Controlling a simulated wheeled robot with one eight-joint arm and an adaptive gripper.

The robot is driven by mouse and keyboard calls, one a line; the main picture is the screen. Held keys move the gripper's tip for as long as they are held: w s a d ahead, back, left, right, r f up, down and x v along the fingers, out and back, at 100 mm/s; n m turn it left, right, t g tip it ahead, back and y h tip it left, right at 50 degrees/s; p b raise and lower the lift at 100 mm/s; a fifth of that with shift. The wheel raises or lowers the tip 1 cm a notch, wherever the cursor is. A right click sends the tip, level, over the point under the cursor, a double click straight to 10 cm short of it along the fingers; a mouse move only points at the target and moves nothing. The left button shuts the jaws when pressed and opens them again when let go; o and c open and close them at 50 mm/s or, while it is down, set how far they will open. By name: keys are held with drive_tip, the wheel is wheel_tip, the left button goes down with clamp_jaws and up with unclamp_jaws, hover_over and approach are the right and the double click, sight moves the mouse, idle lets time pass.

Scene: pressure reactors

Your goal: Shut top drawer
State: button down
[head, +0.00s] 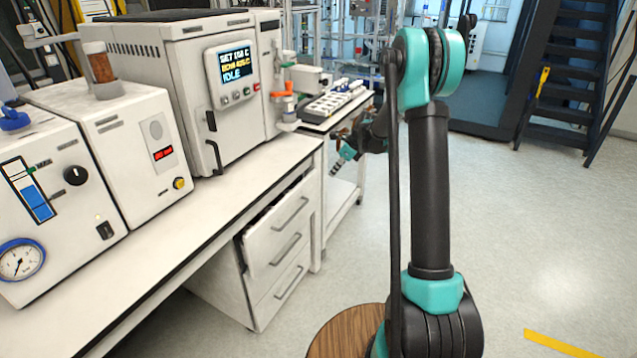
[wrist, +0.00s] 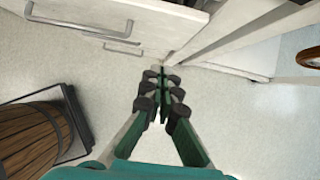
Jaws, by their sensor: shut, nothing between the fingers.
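The top drawer (head: 278,228) is part of the white drawer unit under the bench in the head view. It stands pulled out, with a dark gap showing behind its front. Its front also shows along the top of the wrist view (wrist: 150,22), with a bar handle at left. My gripper (head: 337,169) is to the right of the drawer unit in the head view, apart from the drawer front. In the wrist view my gripper (wrist: 163,76) has its fingers together and empty, pointing at the area just below and right of the drawer front.
The white bench (head: 190,232) carries instruments and a reactor unit (head: 185,90). A wooden barrel (wrist: 32,140) stands at left in the wrist view. Bench legs lie right of the drawers. Open floor (head: 540,220) lies to the right.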

sight(302, 184)
drive_tip(key=s+f+t+y, duration=0.1)
drive_tip(key=s+t+y, duration=0.15)
drive_tip(key=s, duration=0.45)
drive_tip(key=shift+g, duration=0.35)
drive_tip(key=x, duration=0.4)
drive_tip(key=a+r+x, duration=0.1)
drive_tip(key=x, duration=0.7)
drive_tip(key=shift+w+a+r, duration=0.15)
drive_tip(key=shift+w+a, duration=0.25)
drive_tip(key=shift+a, duration=0.1)
drive_tip(key=shift+w+a, duration=0.2)
drive_tip(key=shift+a, duration=0.15)
drive_tip(key=a, duration=0.1)
drive_tip(key=w+a, duration=0.2)
drive_tip(key=a, duration=0.1)
drive_tip(key=shift+w, duration=0.1)
drive_tip(key=shift+w+a+r, duration=0.1)
drive_tip(key=shift+w, duration=0.05)
